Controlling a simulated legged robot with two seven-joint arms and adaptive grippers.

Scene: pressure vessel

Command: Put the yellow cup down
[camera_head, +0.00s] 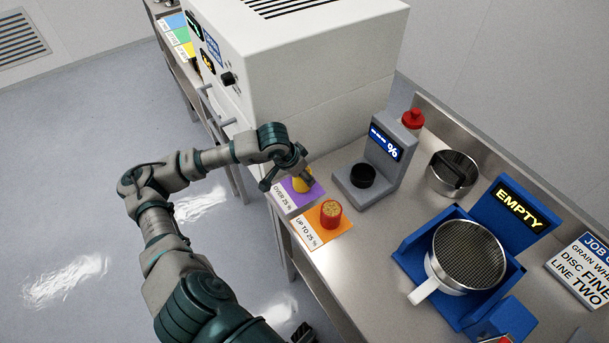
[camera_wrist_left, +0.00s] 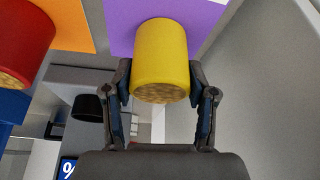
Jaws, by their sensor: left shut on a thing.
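The yellow cup (camera_wrist_left: 161,58) is between the fingers of my left gripper (camera_wrist_left: 164,95), which is shut on it. Grainy brown contents show at its open end. In the head view the cup (camera_head: 302,181) is at the purple "OVER 25 %" card (camera_head: 311,195), partly hidden by my left gripper (camera_head: 290,180). In the left wrist view the purple card (camera_wrist_left: 205,20) lies directly behind the cup. I cannot tell whether the cup's base touches it.
A red cup (camera_head: 330,214) of grain stands on the orange "UP TO 25 %" card (camera_head: 338,231) beside the purple card. A grey meter (camera_head: 393,150) with a black cup (camera_head: 362,175) stands to the right. A large white cabinet (camera_head: 310,70) stands behind my gripper.

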